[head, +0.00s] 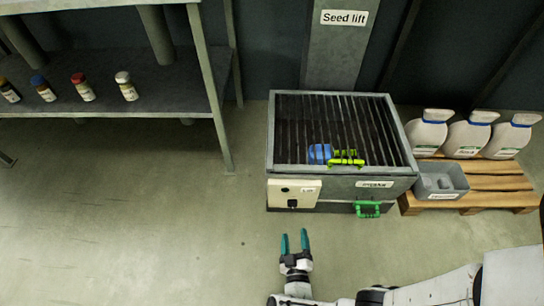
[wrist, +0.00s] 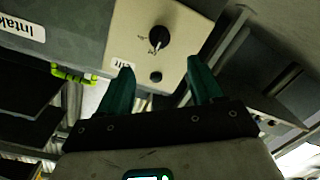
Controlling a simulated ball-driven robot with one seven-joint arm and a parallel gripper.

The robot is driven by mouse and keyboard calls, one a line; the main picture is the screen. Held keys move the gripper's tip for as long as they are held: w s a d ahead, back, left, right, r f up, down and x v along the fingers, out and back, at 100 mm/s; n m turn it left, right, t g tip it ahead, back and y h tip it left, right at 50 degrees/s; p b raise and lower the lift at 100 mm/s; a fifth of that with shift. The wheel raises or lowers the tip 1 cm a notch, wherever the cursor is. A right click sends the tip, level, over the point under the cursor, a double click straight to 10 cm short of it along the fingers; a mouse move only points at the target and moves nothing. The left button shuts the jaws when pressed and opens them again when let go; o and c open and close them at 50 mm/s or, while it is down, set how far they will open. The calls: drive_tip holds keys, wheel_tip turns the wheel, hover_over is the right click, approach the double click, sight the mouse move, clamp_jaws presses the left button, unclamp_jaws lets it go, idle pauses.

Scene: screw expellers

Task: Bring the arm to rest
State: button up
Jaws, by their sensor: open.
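My arm reaches in from the lower right of the head view. My gripper (head: 294,235) is open and empty, with its two teal fingers apart. It hangs over the floor in front of the grated intake bin (head: 391,187). In the wrist view my gripper (wrist: 160,65) points toward a cream control panel (wrist: 185,28) with a black knob (wrist: 159,38) and a dark button (wrist: 155,77). The fingers look clear of the panel, though the exact gap cannot be told. The panel also shows on the bin's front in the head view (head: 309,190).
A green handle (head: 368,209) sticks out low on the bin's front. A blue object (head: 320,153) lies at the grate. White jugs (head: 467,138) and a grey tray (head: 440,190) stand on a wooden pallet (head: 490,185). A shelf (head: 180,95) holds several bottles. Floor at left is clear.

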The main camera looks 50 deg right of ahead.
drive_tip(key=w+a+r+n+t+y, duration=0.1)
drive_tip(key=w+a+r+n+y, duration=0.25)
drive_tip(key=w+a+y, duration=0.45)
drive_tip(key=w+a+r+n+y, duration=0.2)
drive_tip(key=w+a+r+y, duration=0.3)
drive_tip(key=a+y, duration=0.4)
drive_tip(key=s+d+r+m+g+h, duration=0.2)
drive_tip(key=s+d+r+g, duration=0.45)
drive_tip(key=s, duration=0.35)
drive_tip(key=s+d+r+m+g+h, duration=0.1)
drive_tip(key=s+d+r+g+h, duration=0.1)
drive_tip(key=s+d+r+g, duration=0.5)
wheel_tip(320, 180, up, 36)
drive_tip(key=s+t+p, duration=0.2)
drive_tip(key=p, duration=3.3)
drive_tip(key=shift+s+d+f, duration=0.15)
drive_tip(key=shift+s+f, duration=0.1)
drive_tip(key=shift+s, duration=0.1)
drive_tip(key=shift+t, duration=0.25)
drive_tip(key=shift+c, duration=0.2)
